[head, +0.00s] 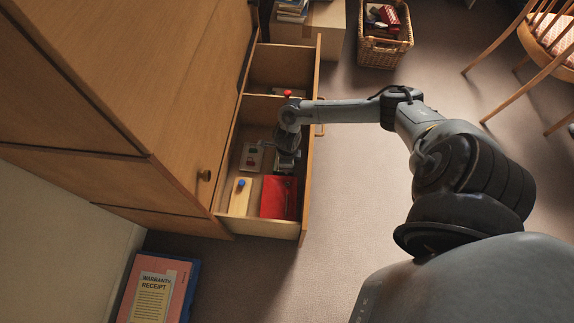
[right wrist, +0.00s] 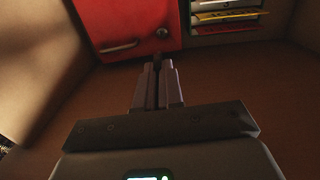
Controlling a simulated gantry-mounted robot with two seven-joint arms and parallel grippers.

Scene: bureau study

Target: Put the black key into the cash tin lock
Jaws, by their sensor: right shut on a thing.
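The red cash tin (head: 279,198) lies in the front part of the open drawer. In the right wrist view the tin (right wrist: 120,22) shows at the top, with a handle and a small round lock (right wrist: 162,32) on its face. My right gripper (head: 286,168) is down in the drawer beside the tin. In the wrist view its fingers (right wrist: 157,75) are shut on a small dark piece, the black key (right wrist: 157,61), mostly hidden between them. The key's tip is close below the lock; a gap seems to show between them. My left gripper is not in view.
The open drawer (head: 272,227) also holds a wooden block with a blue knob (head: 241,183) and a pale plate (head: 252,157) with small coloured items. A red knob (head: 287,93) stands near the divider. Coloured folders (right wrist: 226,15) stand beside the tin. Drawer walls are close around my gripper.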

